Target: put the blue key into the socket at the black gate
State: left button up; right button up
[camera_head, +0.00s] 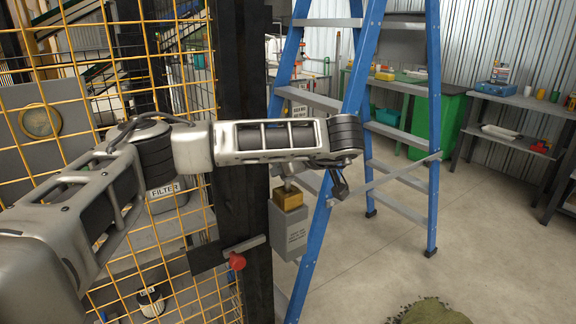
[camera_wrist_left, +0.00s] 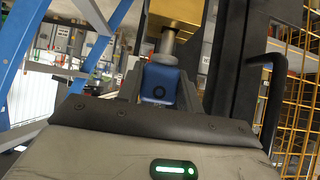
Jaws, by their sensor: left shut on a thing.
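The blue key (camera_wrist_left: 160,86) is between the fingers of my left gripper (camera_wrist_left: 161,90), which is shut on it in the left wrist view. Its metal shaft runs to the gold block (camera_wrist_left: 175,12), where its end is hidden; I cannot tell how deep it sits. In the head view the gold block (camera_head: 289,196) tops a grey box (camera_head: 288,230) beside the black gate post (camera_head: 243,150). A short metal shaft shows just above the block. My left arm reaches across from the left and hides the left fingers and the blue part of the key there. My right gripper is not in view.
A blue stepladder (camera_head: 360,70) stands close behind and right of the grey box. Yellow mesh (camera_head: 95,65) fills the gate side at the left. A red knob (camera_head: 237,262) sits low on the post. Open concrete floor lies to the right, with a green item (camera_head: 432,312) at the bottom.

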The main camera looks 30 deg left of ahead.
aim_at(292, 178)
pick_arm(q)
jog(key=shift+f+b, duration=0.7)
jog(key=shift+f, duration=0.95)
jog(key=o, duration=1.1)
jog(key=v, duration=1.6)
jog(key=shift+w, duration=0.1)
